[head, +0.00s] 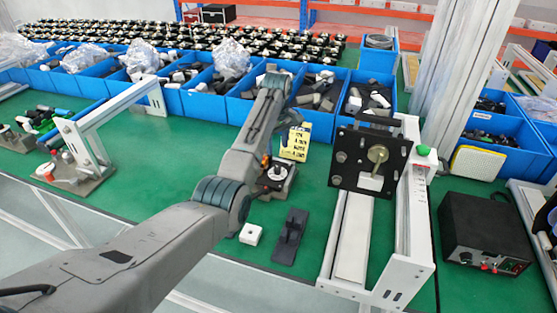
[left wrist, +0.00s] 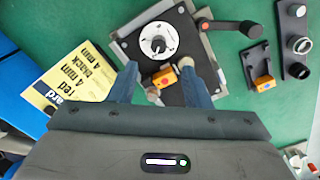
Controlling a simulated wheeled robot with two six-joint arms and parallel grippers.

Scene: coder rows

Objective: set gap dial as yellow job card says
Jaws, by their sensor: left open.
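The gap dial (left wrist: 158,38) is a white round dial with dark marks on a black plate; it also shows in the head view (head: 277,172). Its setting is too small to read surely. The yellow job card (head: 296,143) stands behind the dial. My right gripper is not in view.
Blue bins (head: 205,101) of parts line the back. A black plate (head: 290,236) and a white block (head: 251,234) lie in front of the dial. A white-framed fixture (head: 408,235) stands to the right, with a black box (head: 484,232) beyond. Green table shows between them.

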